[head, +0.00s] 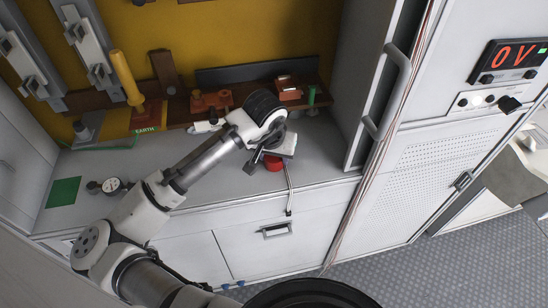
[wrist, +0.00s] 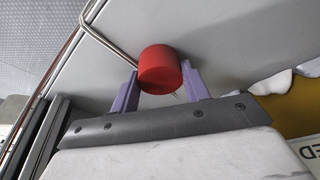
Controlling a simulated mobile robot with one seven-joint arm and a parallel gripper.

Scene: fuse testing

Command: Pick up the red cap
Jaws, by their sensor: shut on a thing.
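The red cap (wrist: 160,70) is a short red cylinder. In the wrist view it sits between the two purple fingers of my gripper (wrist: 158,82), which is shut on it. In the head view the red cap (head: 274,163) shows just below my gripper (head: 264,158), over the grey worktop near its front edge. Part of the cap is hidden there by the gripper. I cannot tell whether the cap touches the worktop.
A bent metal rod (head: 288,190) lies right beside the cap and reaches past the worktop's front edge. A shelf behind holds a yellow-handled tool (head: 127,78) and orange parts (head: 211,100). A round gauge (head: 112,185) and green square (head: 63,192) are at left. A tall cabinet bounds the right.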

